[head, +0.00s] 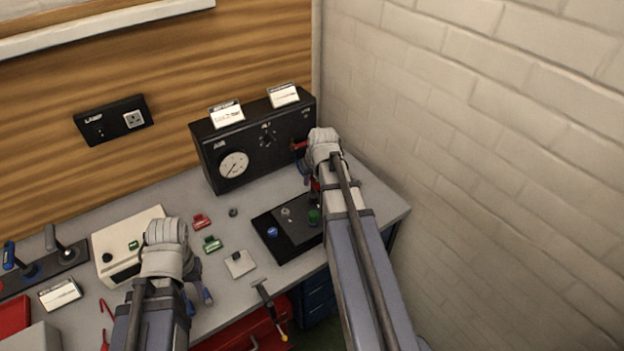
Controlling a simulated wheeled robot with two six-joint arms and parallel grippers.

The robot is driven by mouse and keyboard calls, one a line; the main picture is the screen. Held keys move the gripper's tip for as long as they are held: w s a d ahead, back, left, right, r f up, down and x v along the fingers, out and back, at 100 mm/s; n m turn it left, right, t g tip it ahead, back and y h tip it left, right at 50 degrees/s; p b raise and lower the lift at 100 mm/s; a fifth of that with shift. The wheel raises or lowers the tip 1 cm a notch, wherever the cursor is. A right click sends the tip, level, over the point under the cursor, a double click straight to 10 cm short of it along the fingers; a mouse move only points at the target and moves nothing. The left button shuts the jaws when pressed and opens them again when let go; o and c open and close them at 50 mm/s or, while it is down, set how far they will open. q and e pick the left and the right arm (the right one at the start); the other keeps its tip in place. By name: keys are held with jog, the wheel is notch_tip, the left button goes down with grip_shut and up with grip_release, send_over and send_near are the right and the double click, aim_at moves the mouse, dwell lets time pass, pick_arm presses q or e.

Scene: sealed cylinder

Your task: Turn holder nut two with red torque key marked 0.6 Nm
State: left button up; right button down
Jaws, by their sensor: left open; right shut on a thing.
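My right gripper (322,150) is at the right end of the black gauge box, above the back right of a black tray. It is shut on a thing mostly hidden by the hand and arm. Red shows below the hand (315,184) and at its left (298,145); I cannot tell which belongs to the held thing, nor read a 0.6 Nm mark. The black tray (262,219) carries a blue, a grey and a green round part; no nut number is readable. My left gripper (168,236) is open over the right side of a cream box, its fingers partly hidden.
The black gauge box (208,146) stands at the back with two cards on top. The cream box (110,240), red (201,221) and green (212,243) small blocks, a white block (239,264) and a hammer-like tool (268,303) are left of or before the tray. A brick wall (480,170) closes the right.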

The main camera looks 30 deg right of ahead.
jog(key=m, duration=0.2)
jog(key=m+h, duration=0.1)
jog(key=m, duration=0.2)
jog(key=shift+g+h, duration=0.3)
jog(key=shift+g, duration=0.1)
jog(key=shift+w+a+m, duration=0.1)
jog(key=shift+w+m, duration=0.05)
jog(key=shift+m, duration=0.85)
jog(key=shift+m+g+h, duration=0.5)
jog(key=shift+m+g, duration=0.2)
jog(key=shift+m, duration=1)
